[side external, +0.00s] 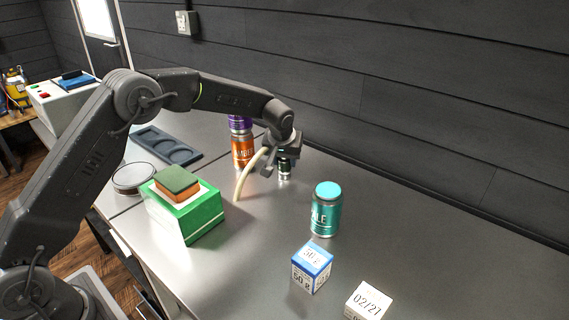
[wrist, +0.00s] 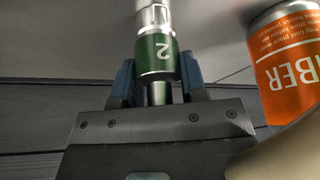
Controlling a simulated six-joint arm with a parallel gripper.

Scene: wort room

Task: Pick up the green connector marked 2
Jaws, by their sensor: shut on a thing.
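The green connector (wrist: 157,55) has a green band with a white 2, which appears upside down in the wrist view, and silvery metal ends. My gripper (wrist: 158,80) is shut on it, with one dark blue finger on each side of the band. In the side view my gripper (side external: 284,150) points down over the bench, and the connector (side external: 285,167) shows below it, partly dark. I cannot tell whether its lower end touches the bench. A cream hose (side external: 246,176) curves beside my gripper; where it joins is hidden.
A teal can (side external: 326,210), a blue-and-white box (side external: 311,268) and a white box (side external: 368,301) stand nearer. A green box (side external: 183,218) carries a sponge (side external: 177,181). The right bench is clear.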

